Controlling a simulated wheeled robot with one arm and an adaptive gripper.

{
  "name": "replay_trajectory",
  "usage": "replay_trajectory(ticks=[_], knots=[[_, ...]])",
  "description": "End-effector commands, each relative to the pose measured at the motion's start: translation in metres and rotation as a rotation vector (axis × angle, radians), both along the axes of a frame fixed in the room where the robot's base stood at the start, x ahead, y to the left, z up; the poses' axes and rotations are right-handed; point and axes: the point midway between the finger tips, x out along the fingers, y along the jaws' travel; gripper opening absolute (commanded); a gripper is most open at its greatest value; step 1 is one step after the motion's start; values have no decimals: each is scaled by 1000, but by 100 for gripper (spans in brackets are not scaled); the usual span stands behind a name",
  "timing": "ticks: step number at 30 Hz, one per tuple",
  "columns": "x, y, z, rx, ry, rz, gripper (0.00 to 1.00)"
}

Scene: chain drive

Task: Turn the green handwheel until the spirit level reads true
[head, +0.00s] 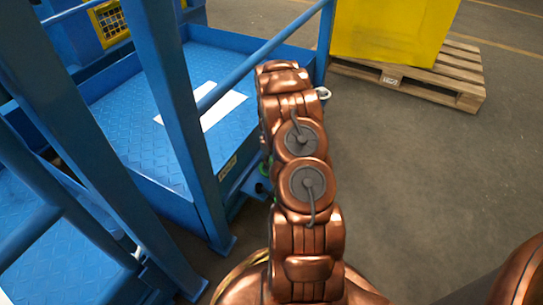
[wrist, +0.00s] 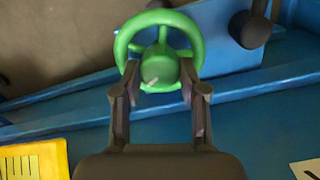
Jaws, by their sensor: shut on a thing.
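The green handwheel (wrist: 190,36) is at the upper middle of the wrist view, mounted by the blue frame. My gripper (wrist: 160,80) is shut on the handwheel, with one finger on each side of its near part and the round hub between them. In the head view only slivers of the green handwheel (head: 264,169) show beside my copper arm, which hides most of it and the gripper. I cannot make out a spirit level for certain in either view.
A yellow plate with dark lines (wrist: 34,160) is at the wrist view's lower left. A black knob (wrist: 250,28) sits right of the wheel. Blue posts and rails (head: 175,100) stand left of my arm. A yellow crate (head: 390,30) rests on a wooden pallet (head: 455,75).

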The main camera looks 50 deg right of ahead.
Motion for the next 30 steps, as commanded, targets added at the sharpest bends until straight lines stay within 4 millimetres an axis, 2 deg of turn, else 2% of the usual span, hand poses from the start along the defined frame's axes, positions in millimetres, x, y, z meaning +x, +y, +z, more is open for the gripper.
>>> replay_trajectory(ticks=[1, 7, 17, 18, 25, 30], knots=[[1, 1, 5, 1, -1, 25, 7], [0, 1, 2, 0, 0, 94, 7], [0, 0, 1, -1, 0, 102, 7], [0, 0, 1, 0, 0, 102, 43], [0, 0, 0, 0, 0, 101, 67], [0, 0, 0, 0, 0, 101, 67]])
